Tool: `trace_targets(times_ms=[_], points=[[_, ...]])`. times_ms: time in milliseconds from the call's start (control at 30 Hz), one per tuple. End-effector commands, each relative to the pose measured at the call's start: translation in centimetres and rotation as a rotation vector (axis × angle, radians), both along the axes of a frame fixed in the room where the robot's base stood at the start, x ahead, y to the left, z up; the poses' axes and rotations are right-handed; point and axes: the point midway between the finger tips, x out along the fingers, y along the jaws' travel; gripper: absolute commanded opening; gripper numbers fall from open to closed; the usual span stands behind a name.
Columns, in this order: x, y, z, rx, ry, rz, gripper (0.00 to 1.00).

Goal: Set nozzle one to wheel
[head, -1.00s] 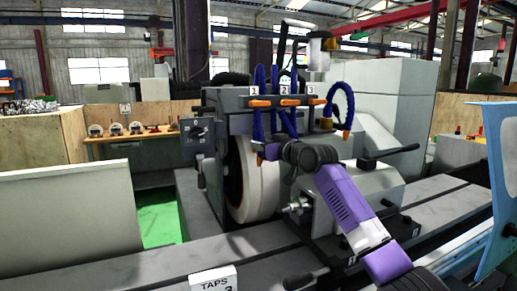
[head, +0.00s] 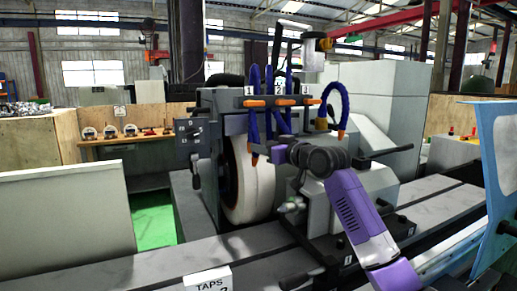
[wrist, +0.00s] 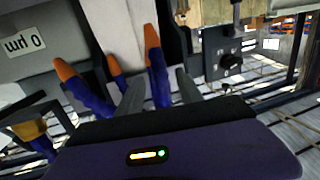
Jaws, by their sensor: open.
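Several blue hose nozzles with orange tips hang from the manifold marked 1, 2 and 3. Nozzle one (head: 253,125) is the leftmost, its orange tip pointing down beside the pale grinding wheel (head: 250,182). Nozzle three (head: 341,108) arcs out to the right. My gripper (head: 272,154) is in front of the wheel, just right of nozzle one's tip. In the wrist view my gripper (wrist: 160,85) is open, with a blue hose, apparently nozzle one (wrist: 157,75), showing between its grey fingers. Contact cannot be told. The wheel (wrist: 122,25) shows behind the tips.
A dial box (head: 196,135) stands left of the wheel. The workhead (head: 365,190) and machine table (head: 130,275) lie below and right. A TAPS sign (head: 208,281) is at the front. A blue-framed panel (head: 497,170) stands at the right.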

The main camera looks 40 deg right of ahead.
Motion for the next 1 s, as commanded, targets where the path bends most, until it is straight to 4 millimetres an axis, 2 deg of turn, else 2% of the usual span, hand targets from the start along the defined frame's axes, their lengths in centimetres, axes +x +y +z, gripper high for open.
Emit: trace_targets(times_ms=[100, 300, 1000], points=[[-1.6, 0.0, 0.0, 0.001, -0.001, -0.001, 0.43], [-2.9, 0.2, 0.1, 0.001, 0.001, 0.000, 0.43], [-2.9, 0.2, 0.2, 0.001, 0.001, -0.001, 0.43]])
